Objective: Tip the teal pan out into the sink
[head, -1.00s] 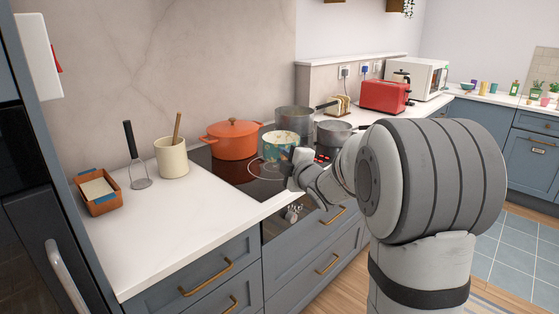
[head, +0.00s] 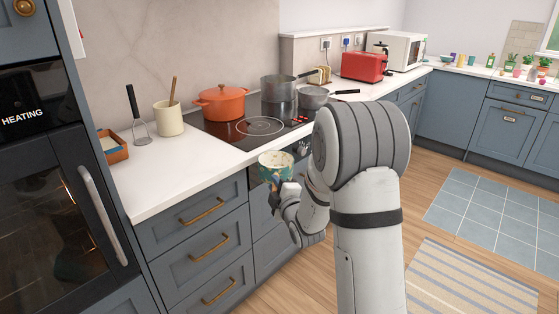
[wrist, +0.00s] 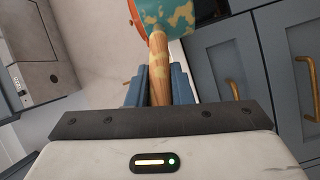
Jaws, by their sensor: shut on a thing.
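The teal pan (head: 275,172), mottled with cream patches, is in the head view in front of the counter's edge, off the hob. It looks about upright, and pale contents show at its open top. My gripper (head: 274,194) is shut on its wooden handle. In the wrist view the handle (wrist: 159,70) lies between the blue fingers of my gripper (wrist: 160,88), and part of the pan (wrist: 170,14) shows beyond. The sink is not in either view.
The black hob (head: 262,127) bears an orange pot (head: 220,104) and two grey pans. A utensil crock (head: 169,119) and a brown tray (head: 113,148) stand on the white counter (head: 180,165). Drawers (head: 210,240) lie below. The floor (head: 440,175) to the right is clear, with a striped rug (head: 470,280).

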